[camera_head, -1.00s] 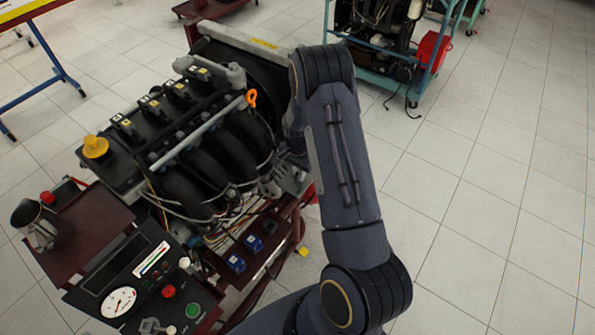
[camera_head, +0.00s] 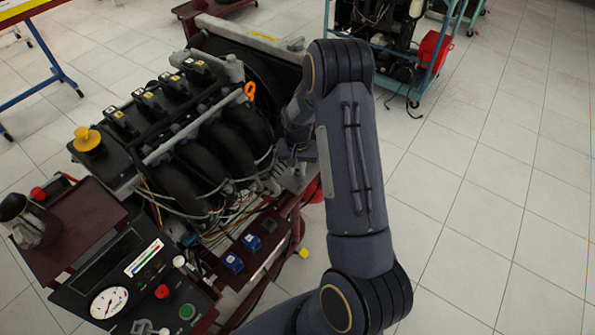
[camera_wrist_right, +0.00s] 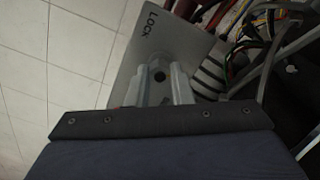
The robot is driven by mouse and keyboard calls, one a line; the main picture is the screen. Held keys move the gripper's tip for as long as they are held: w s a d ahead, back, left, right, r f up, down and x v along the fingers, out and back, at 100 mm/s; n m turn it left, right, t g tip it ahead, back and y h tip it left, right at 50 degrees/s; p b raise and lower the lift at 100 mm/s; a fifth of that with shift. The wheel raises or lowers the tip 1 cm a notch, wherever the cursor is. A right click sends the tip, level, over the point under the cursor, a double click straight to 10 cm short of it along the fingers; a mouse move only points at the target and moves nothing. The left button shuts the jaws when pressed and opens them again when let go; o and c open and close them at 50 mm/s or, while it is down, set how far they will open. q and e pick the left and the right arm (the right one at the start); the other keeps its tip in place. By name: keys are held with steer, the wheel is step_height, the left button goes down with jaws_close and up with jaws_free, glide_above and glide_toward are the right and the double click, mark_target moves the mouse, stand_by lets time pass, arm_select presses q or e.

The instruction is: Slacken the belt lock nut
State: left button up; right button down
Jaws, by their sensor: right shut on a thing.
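In the right wrist view, a grey plate marked LOCK (camera_wrist_right: 150,38) stands in front of my right gripper (camera_wrist_right: 160,82). The gripper's two pale fingers are shut on the belt lock nut (camera_wrist_right: 160,76), a small part with a dark centre in front of the plate. The fingers hide most of the nut. In the head view, my right gripper (camera_head: 297,152) is at the right end of the engine (camera_head: 215,150), partly hidden beside my forearm. The nut cannot be made out there. My left gripper is not in view.
Wires and hoses (camera_wrist_right: 250,25) run close to the plate's right. A control panel (camera_head: 125,275) with a gauge and buttons stands at the front left. A blue-framed trolley (camera_head: 388,88) stands behind. The tiled floor (camera_head: 490,200) at right is clear.

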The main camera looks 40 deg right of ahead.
steer(key=n+b, duration=0.2)
steer(key=n, duration=0.3)
steer(key=shift+f+n+b, duration=0.1)
steer(key=shift+n+b, duration=0.2)
steer(key=n+b, duration=0.1)
steer(key=n, duration=0.3)
steer(key=shift+n, duration=0.3)
steer(key=n+b, duration=0.1)
steer(key=n, duration=0.9)
steer(key=shift+n, duration=0.3)
steer(key=c, duration=1.3)
jaws_free()
steer(key=shift+r, duration=0.2)
